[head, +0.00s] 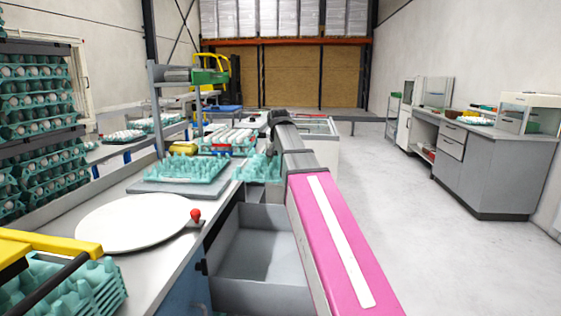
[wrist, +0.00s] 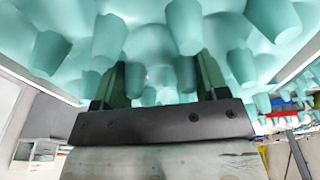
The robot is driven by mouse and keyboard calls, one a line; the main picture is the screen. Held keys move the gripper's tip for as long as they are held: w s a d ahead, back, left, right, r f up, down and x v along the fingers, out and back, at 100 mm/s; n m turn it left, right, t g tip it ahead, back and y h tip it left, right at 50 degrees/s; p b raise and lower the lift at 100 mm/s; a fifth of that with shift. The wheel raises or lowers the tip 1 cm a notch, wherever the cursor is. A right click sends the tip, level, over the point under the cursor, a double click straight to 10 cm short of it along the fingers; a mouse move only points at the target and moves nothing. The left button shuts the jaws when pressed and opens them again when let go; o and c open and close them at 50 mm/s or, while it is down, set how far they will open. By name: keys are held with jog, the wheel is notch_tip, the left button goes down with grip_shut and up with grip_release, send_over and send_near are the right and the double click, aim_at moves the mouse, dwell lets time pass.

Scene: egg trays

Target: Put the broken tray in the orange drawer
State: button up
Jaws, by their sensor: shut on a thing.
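A teal egg tray fills the top of the wrist view (wrist: 150,40), its pegs pointing toward the camera. My gripper (wrist: 162,82) is shut on this tray, with a dark green finger on each side. In the head view a teal tray (head: 258,168) shows beside the far end of my arm, partly hidden by it; it appears to be the held one. I cannot make out any break in it. An open drawer (head: 262,258) with grey inner walls is below and nearer; it looks empty. Its front is hidden behind my arm, so no orange shows.
Another teal tray (head: 185,170) lies on a grey plate on the bench, behind a white round disc (head: 140,222) and a red-knobbed lever (head: 195,215). Stacked trays (head: 60,285) stand at the near left. The floor (head: 420,240) at right is clear.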

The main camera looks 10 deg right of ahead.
notch_tip(320, 180, down, 44)
jog(key=shift+r, duration=0.15)
dwell(1.8)
jog(key=shift+f, duration=0.95)
jog(key=o, duration=1.2)
jog(key=shift+r, duration=0.15)
jog(key=r, duration=1.6)
jog(key=s+r, duration=0.1)
jog(key=r, duration=3.1)
jog(key=shift+s+a+r, duration=0.25)
jog(key=shift+s, duration=0.05)
